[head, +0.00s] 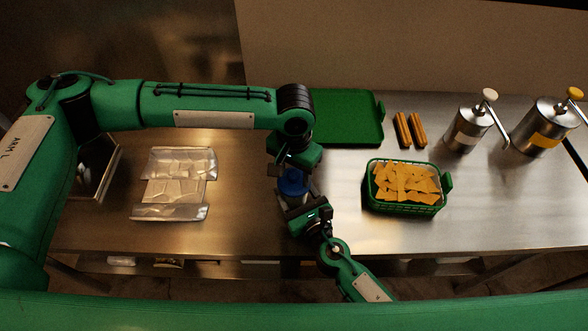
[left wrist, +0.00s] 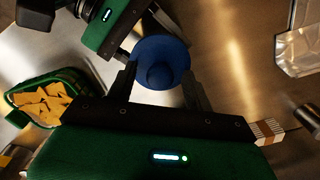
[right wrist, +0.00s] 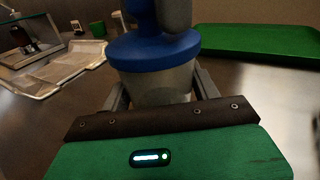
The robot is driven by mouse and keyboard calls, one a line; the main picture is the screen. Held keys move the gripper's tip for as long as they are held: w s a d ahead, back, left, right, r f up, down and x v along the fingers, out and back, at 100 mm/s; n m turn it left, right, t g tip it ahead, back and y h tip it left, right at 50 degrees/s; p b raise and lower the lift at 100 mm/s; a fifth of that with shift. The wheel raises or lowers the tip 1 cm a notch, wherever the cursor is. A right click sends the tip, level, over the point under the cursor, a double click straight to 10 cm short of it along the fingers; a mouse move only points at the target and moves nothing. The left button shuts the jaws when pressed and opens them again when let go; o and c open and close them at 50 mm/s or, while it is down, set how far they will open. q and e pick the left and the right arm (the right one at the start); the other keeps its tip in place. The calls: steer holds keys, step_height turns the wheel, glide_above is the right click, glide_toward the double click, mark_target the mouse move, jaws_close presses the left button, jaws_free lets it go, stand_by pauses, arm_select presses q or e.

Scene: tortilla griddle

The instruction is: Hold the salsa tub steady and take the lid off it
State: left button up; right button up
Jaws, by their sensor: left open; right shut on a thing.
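The salsa tub (right wrist: 158,87) is a translucent tub standing on the steel counter, with a blue lid (right wrist: 152,49) on top that has a raised knob. In the head view the blue lid (head: 292,183) shows between my two grippers. My right gripper (right wrist: 160,95) is shut on the tub's body below the lid. My left gripper (left wrist: 165,85) is above the lid, open, with its fingers on either side of the knob (left wrist: 159,75). In the right wrist view a left finger hides part of the knob. The tub's body is mostly hidden in the head view.
A green basket of chips (head: 405,208) stands right of the tub, with a green tray (head: 348,118) behind. Clear packets on a tray (head: 172,185) lie to the left.

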arm_select(q)
steer(key=shift+o, duration=0.2)
steer(key=o, duration=0.5)
arm_select(e)
steer(key=o, duration=1.2)
arm_select(q)
steer(key=shift+r, duration=6)
arm_select(e)
steer(key=c, duration=0.6)
steer(key=shift+s, duration=0.1)
